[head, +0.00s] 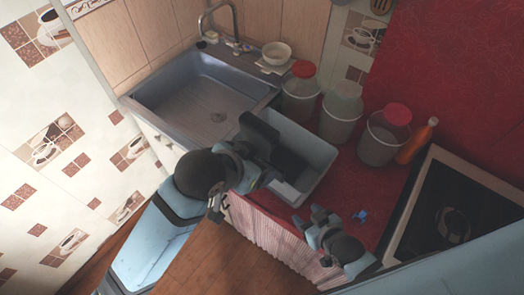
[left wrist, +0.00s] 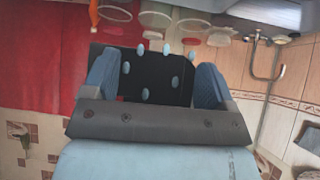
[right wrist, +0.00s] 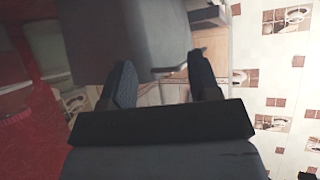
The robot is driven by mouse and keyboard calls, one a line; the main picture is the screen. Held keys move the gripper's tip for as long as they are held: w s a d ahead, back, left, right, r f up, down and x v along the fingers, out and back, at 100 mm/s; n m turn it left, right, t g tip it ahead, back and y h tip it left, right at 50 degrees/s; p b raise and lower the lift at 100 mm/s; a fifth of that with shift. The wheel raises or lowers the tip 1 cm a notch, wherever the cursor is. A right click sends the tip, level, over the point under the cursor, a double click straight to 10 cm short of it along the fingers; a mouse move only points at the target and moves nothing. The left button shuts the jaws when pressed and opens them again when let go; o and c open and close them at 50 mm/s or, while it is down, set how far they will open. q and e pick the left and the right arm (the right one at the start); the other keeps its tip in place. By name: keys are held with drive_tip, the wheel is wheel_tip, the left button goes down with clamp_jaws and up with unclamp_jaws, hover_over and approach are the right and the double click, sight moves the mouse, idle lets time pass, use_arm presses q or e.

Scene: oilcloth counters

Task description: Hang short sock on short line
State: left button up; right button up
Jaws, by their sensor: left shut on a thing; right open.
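A black piece with light-blue dots, which looks like the short sock (left wrist: 150,75), is held between the fingers of my left gripper (left wrist: 155,85). In the head view the dark sock (head: 262,135) shows at my left gripper (head: 256,165), over the left part of a grey tub (head: 322,152). My right gripper (head: 318,218) is open above the red counter, at the tub's front right. In the right wrist view its fingers (right wrist: 163,85) stand apart with nothing seen between them. I cannot make out the short line in any view.
A metal sink (head: 200,95) lies left of the tub. Several lidded pots, one of them a pot (head: 342,110) behind the tub, stand along the back. An orange bottle (head: 416,142) and a dark stove (head: 465,205) are at right. A small blue item (head: 361,214) lies near my right gripper.

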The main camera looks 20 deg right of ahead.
use_arm(q)
drive_tip(key=shift+s+a, duration=0.5)
drive_tip(key=shift+a, duration=0.25)
drive_tip(key=shift+s+a, duration=0.5)
drive_tip(key=shift+a, duration=0.3)
drive_tip(key=shift+s+a, duration=0.5)
drive_tip(key=shift+a, duration=0.25)
